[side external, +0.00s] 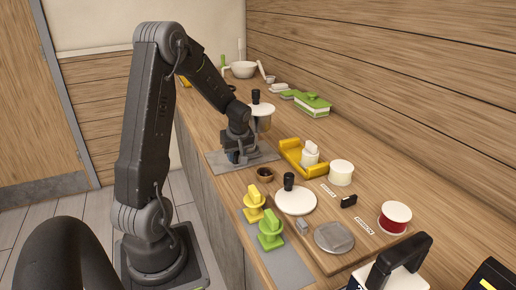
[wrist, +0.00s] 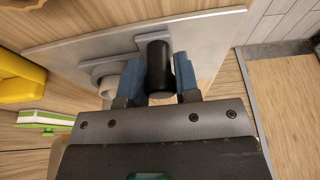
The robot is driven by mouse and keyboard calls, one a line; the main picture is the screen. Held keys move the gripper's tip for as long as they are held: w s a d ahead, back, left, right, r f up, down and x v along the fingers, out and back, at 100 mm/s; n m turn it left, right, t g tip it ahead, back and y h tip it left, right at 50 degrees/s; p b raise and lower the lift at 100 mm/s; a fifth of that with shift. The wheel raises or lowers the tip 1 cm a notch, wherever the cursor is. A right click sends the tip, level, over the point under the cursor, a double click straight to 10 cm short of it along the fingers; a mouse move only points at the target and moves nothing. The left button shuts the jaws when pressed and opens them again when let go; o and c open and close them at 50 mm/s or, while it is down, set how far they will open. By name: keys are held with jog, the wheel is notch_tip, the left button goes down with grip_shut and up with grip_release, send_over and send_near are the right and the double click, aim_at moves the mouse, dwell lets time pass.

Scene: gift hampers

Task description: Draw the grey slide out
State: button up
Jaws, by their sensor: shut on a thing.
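My gripper (side external: 238,156) is low over a flat grey plate (side external: 215,161) near the front edge of the counter. In the wrist view, the blue fingers of my gripper (wrist: 159,77) are shut on an upright-looking black cylindrical handle (wrist: 159,66). A grey bracket (wrist: 148,39) stands right behind the handle, on the pale grey plate (wrist: 75,48). A round pale part (wrist: 108,77) sits to the left of the handle. My fingers hide the handle in the side view. I cannot tell which grey part is the slide, nor how far it is out.
A small brown bowl (side external: 265,174) stands close to the plate, with a yellow tray (side external: 291,158) to its right. A white disc with a black knob (side external: 296,201) and yellow and green pieces (side external: 270,235) stand nearer the camera. The counter's left edge is close.

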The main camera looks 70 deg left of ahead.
jog(key=shift+s, duration=2.9)
jog(key=o, duration=0.8)
notch_tip(320, 180, up, 7)
